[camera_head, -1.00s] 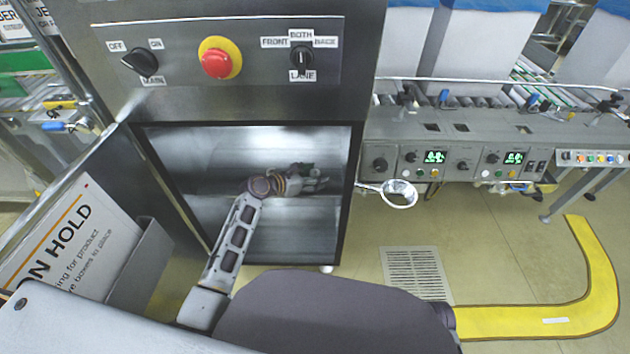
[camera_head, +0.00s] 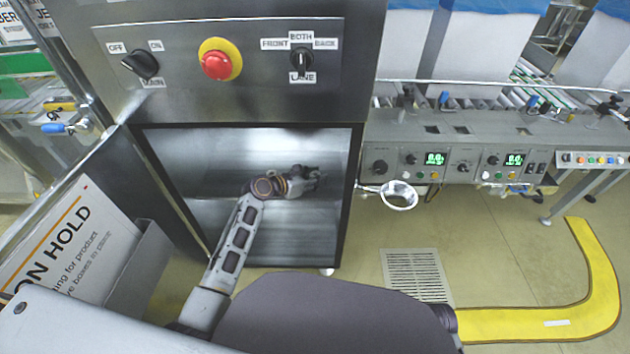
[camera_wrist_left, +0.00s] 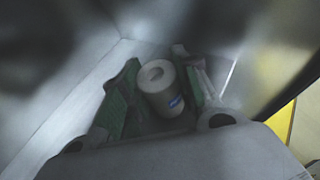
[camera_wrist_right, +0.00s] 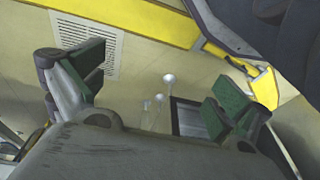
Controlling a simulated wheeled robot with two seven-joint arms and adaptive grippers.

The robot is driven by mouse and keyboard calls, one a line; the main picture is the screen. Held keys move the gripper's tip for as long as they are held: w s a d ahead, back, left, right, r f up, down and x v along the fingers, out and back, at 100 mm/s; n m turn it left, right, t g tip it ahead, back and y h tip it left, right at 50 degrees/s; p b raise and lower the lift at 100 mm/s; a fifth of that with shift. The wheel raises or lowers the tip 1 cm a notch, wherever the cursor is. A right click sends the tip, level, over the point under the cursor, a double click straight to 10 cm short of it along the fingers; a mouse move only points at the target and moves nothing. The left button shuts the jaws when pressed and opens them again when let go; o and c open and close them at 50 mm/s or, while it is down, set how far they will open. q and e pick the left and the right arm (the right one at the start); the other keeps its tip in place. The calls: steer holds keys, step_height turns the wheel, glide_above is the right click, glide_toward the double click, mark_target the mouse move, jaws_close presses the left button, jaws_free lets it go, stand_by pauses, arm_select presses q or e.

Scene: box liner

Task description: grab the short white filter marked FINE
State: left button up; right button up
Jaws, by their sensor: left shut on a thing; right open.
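A short, pale cylindrical filter (camera_wrist_left: 160,92) shows in the left wrist view, with a hole in its top end and a small blue label on its side. Its marking is too dark and small to read. My left gripper (camera_wrist_left: 158,95) is shut on it, with a green-lined finger on either side. In the head view my left gripper (camera_head: 306,179) is inside the open steel cabinet (camera_head: 310,225), and the filter is too small to make out there. My right gripper (camera_wrist_right: 160,85) is open and empty in the right wrist view, above the floor.
The cabinet's side walls and upper panel, with its red button (camera_head: 216,65), surround the opening. A conveyor (camera_head: 460,150) runs at right. A floor grate (camera_head: 416,275) and yellow strip (camera_head: 540,322) lie below.

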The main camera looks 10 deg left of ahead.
mark_target(315, 174)
arm_select(q)
steer(key=shift+r, duration=0.1)
steer(key=shift+r, duration=0.45)
steer(key=shift+r+p, duration=0.35)
steer(key=shift+p, duration=0.1)
step_height(315, 174, up, 6)
steer(key=shift+r+p, duration=0.15)
steer(key=shift+p, duration=1.05)
steer(key=shift+r+p, duration=0.3)
steer(key=shift+r, duration=0.7)
arm_select(e)
step_height(315, 174, down, 9)
steer(key=d, duration=0.2)
steer(key=shift+s+r+h, duration=0.2)
steer(key=shift+s+h, duration=0.1)
steer(key=shift+s, duration=0.1)
